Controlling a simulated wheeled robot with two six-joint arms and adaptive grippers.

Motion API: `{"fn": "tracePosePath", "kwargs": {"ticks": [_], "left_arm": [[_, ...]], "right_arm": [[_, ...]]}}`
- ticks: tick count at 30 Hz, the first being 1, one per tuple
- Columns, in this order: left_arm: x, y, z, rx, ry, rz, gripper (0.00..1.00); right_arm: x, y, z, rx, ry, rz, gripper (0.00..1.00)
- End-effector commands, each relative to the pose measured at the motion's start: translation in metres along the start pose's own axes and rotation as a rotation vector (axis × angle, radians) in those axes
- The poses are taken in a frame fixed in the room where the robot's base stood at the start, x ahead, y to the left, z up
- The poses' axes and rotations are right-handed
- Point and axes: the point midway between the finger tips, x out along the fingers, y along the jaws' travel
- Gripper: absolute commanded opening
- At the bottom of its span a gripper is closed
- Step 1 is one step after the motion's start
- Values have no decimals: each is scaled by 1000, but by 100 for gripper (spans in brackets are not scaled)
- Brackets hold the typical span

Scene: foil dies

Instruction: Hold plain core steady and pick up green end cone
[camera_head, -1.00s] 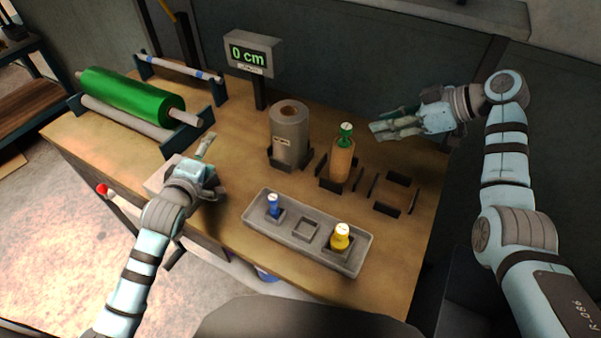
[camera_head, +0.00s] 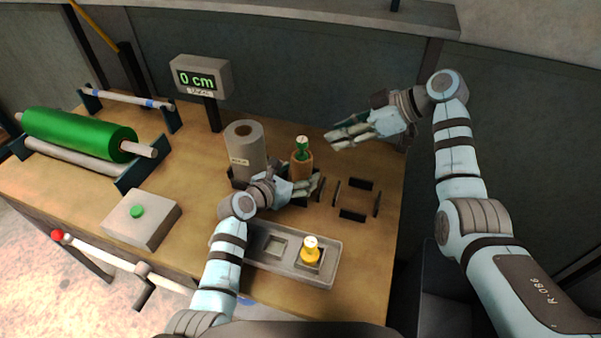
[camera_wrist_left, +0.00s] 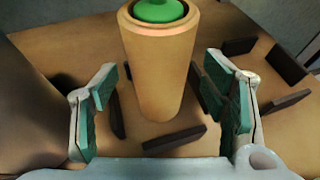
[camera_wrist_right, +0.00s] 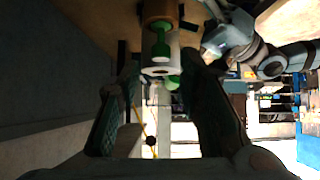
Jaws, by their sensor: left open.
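The plain core (camera_head: 301,165) is a tan tube standing upright on the table. The green end cone (camera_head: 302,147) sits in its top. My left gripper (camera_head: 305,188) is open beside the core; in the left wrist view the core (camera_wrist_left: 160,75) stands between its spread fingers, with a gap on both sides, and the green cone (camera_wrist_left: 158,10) shows at the top edge. My right gripper (camera_head: 345,134) is open and empty, to the right of the cone and apart from it. In the right wrist view the green cone (camera_wrist_right: 161,45) appears ahead between the fingers.
A grey roll (camera_head: 245,150) stands left of the core. A tray (camera_head: 325,265) with a yellow cone (camera_head: 311,250) lies in front, partly behind my left arm. A green roll (camera_head: 75,133), a button box (camera_head: 150,225) and a display (camera_head: 200,78) reading 0 cm stand left.

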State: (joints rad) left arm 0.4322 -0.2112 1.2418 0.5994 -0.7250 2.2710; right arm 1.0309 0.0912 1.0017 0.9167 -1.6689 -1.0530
Motion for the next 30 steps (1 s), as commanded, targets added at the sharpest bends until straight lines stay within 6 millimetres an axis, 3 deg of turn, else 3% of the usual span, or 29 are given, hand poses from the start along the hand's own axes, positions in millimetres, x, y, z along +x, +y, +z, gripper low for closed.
{"fn": "tracePosePath", "kwargs": {"ticks": [6,14,24,27,28,30], "left_arm": [[23,0,0,0,1,0,68],[25,0,-1,1,2,1,68],[24,1,-1,1,2,1,15],[24,1,-2,1,2,1,14],[24,1,-2,1,2,1,14],[24,1,-2,1,2,1,14]], "right_arm": [[0,0,0,0,0,0,33],[0,0,0,0,0,0,33],[0,0,0,0,0,0,33],[5,-3,8,13,-6,-10,48],[9,-6,17,26,-12,-18,48],[24,-17,52,81,-37,-51,48]]}}
